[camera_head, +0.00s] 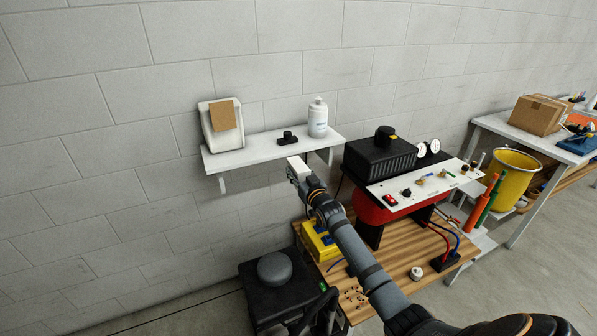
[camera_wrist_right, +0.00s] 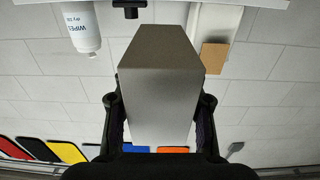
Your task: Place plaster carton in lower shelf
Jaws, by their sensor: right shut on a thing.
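My right gripper (camera_head: 312,193) reaches up from the lower right and is shut on the plaster carton (camera_head: 297,168), a plain pale box. In the right wrist view, which is upside down, the carton (camera_wrist_right: 160,95) sits between both fingers (camera_wrist_right: 160,110) and fills the middle. In the head view the carton is in front of the white wall shelf (camera_head: 262,152), near its front edge. I cannot tell the gap between them. No second wall shelf shows. A dark forked shape (camera_head: 320,313) at the bottom edge may be my left gripper; its jaws are unclear.
The shelf holds a white tub with a brown card (camera_head: 223,117), a small black object (camera_head: 287,138) and a white wipes bottle (camera_head: 318,117). Below right stands a wooden bench (camera_head: 400,275) with a black machine (camera_head: 380,155) and white panel. A yellow bin (camera_head: 513,180) stands farther right.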

